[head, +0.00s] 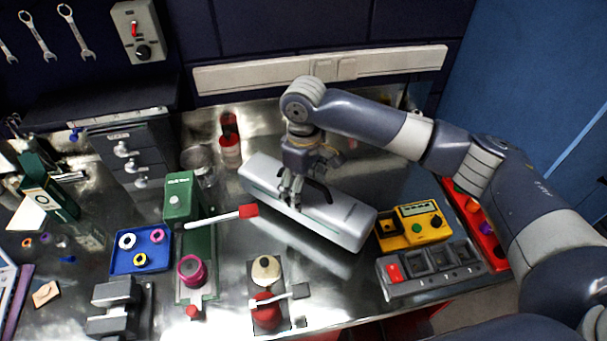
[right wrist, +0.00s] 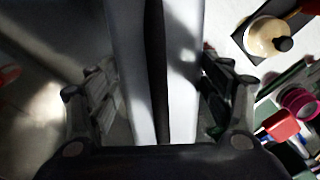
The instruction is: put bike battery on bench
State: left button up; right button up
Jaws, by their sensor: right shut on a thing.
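The bike battery (head: 335,218) is a long silver-white case with a dark handle, lying diagonally across the middle of the bench (head: 225,325) in the head view. My right gripper (head: 291,198) reaches down onto its upper side and is shut on it. In the right wrist view the battery (right wrist: 182,75) runs between the two fingers of the gripper (right wrist: 158,105), with a dark strip along its middle. A reflection shows along its near side; I cannot tell whether its underside touches the metal. My left gripper is not in view.
A yellow meter (head: 410,226) and a grey tray with compartments (head: 432,268) stand close to the battery's right end. A green machine (head: 180,200), a blue tray (head: 140,250) and a red bottle (head: 230,145) stand left. A white rail (head: 240,78) runs behind.

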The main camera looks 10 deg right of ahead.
aim_at(304, 189)
jog(key=shift+w+a+f+p, duration=0.1)
jog(key=shift+f+p, duration=0.5)
jog(key=shift+f, duration=1.15)
jog(key=shift+f, duration=0.1)
jog(key=o, duration=2.1)
jog(key=shift+s+f, duration=0.2)
jog(key=shift+f, duration=0.05)
jog(key=shift+s+r, duration=0.1)
jog(key=shift+r, duration=0.2)
notch_tip(304, 189, up, 10)
jog(key=b, duration=0.3)
jog(key=shift+r+b, duration=0.2)
jog(key=shift+b, duration=0.2)
jog(key=shift+r, duration=0.7)
